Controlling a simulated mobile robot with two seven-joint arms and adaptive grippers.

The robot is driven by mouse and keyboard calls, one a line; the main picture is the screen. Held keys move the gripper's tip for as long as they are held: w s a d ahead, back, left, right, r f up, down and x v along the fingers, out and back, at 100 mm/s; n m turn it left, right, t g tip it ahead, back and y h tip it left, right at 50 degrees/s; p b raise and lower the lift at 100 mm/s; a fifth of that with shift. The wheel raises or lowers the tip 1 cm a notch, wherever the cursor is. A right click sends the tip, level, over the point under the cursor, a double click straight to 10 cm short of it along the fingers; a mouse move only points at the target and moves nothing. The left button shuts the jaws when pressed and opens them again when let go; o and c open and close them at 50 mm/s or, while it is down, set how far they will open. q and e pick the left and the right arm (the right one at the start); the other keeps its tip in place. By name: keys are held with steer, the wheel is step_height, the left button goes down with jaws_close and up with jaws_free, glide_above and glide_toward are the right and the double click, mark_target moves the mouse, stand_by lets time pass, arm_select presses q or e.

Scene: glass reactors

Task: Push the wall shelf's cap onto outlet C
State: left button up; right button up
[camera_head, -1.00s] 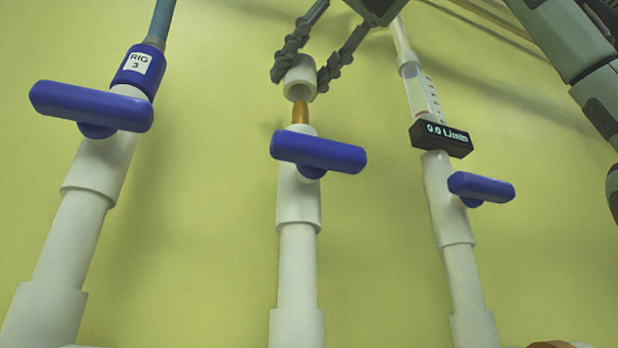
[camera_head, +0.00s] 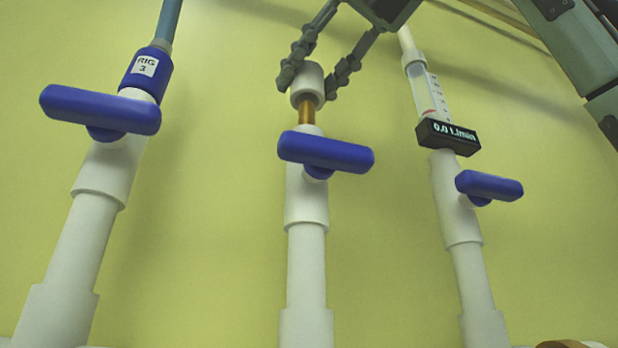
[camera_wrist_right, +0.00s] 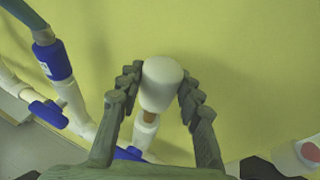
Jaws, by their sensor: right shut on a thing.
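A white cap (camera_head: 309,83) is held between the fingers of my right gripper (camera_head: 312,80), which comes down from the top of the head view. The cap sits just above or at the top of a brass-coloured outlet stub (camera_head: 306,112) on the middle white pipe (camera_head: 306,205). Whether the cap touches the stub is hard to tell. The middle pipe has a blue valve handle (camera_head: 326,152) turned crosswise. In the right wrist view the cap (camera_wrist_right: 161,84) shows between the fingers, with the brass stub (camera_wrist_right: 150,116) below it. No letter C is readable. My left gripper is out of view.
A left pipe has a blue fitting labelled RIG 3 (camera_head: 147,72) and a blue handle (camera_head: 100,110). A right pipe carries a flow meter (camera_head: 447,136) reading 0.0 L/min and a blue handle (camera_head: 489,186). The yellow-green wall behind is bare between pipes.

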mark_target(311, 106)
steer(key=shift+f+b, duration=0.95)
steer(key=shift+f, duration=0.95)
stand_by(0.4)
steer(key=shift+f, duration=0.55)
stand_by(0.5)
steer(key=o, duration=1.2)
steer(key=shift+o, duration=0.2)
steer(key=v, duration=1.2)
